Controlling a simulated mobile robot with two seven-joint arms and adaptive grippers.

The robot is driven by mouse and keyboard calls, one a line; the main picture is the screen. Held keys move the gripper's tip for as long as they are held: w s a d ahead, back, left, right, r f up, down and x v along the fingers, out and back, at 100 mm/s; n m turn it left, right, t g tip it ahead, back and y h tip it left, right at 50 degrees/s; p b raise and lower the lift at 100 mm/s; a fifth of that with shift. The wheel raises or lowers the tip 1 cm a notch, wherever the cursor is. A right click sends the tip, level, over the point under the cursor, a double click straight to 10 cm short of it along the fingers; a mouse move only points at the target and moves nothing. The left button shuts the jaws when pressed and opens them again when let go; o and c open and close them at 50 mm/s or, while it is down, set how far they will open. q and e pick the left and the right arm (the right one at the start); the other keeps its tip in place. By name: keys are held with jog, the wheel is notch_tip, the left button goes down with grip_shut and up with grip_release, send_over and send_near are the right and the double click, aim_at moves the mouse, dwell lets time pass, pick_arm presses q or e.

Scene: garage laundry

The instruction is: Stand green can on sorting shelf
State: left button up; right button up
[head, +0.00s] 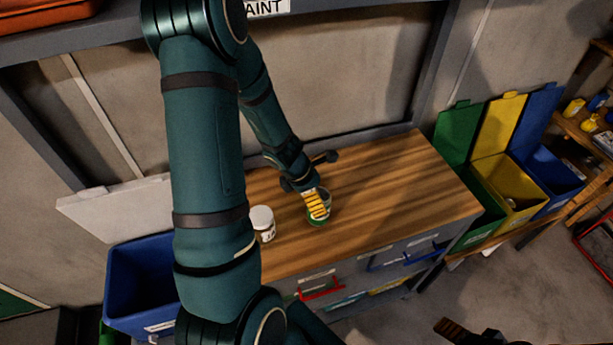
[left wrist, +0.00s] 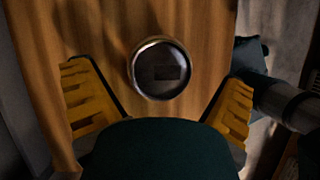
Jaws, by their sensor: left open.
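The green can (head: 319,221) stands upright on the wooden worktop, partly hidden by my left gripper (head: 317,204). In the left wrist view a round can top with a shiny metal rim (left wrist: 160,70) shows between the spread yellow fingers of my left gripper (left wrist: 157,85). Wood shows between it and both fingers. My left gripper is open. My right gripper (head: 470,333) is only partly seen at the bottom edge of the head view, away from the worktop. A shelf edge with a "PAINT" label (head: 268,7) runs above the worktop; I cannot tell if it is the sorting shelf.
A white can (head: 262,222) stands left of the green can. Green (head: 459,130), yellow (head: 498,128) and blue (head: 536,108) lidded bins stand on the right, with a wooden shelf (head: 580,128) of small containers beyond. A blue bin (head: 142,285) stands left. The worktop's right half (head: 410,190) is clear.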

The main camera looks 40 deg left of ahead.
pick_arm(q)
jog(key=v, duration=1)
jog(key=d+f+m, duration=0.4)
jog(key=m, duration=0.1)
jog(key=d+f+m+g, duration=0.1)
jog(key=d+f+m, duration=0.2)
jog(key=d+m, duration=0.1)
jog(key=w+d+f+m+g, duration=0.1)
jog(key=d+f+m, duration=0.3)
jog(key=m, duration=0.1)
jog(key=shift+d+f+m+y, duration=0.3)
jog(key=shift+d+m+y, duration=0.05)
jog(key=shift+m+y, duration=0.05)
jog(key=s+d+f+m+h, duration=0.1)
jog(key=d+f+m, duration=0.1)
jog(key=d+m, duration=0.4)
jog(key=s+d+f+m+h, duration=0.1)
jog(key=d+f+m, duration=0.1)
jog(key=d+m, duration=0.4)
jog(key=shift+d+f, duration=0.35)
jog(key=shift+d, duration=0.8)
pick_arm(e)
jog(key=shift+r, duration=0.6)
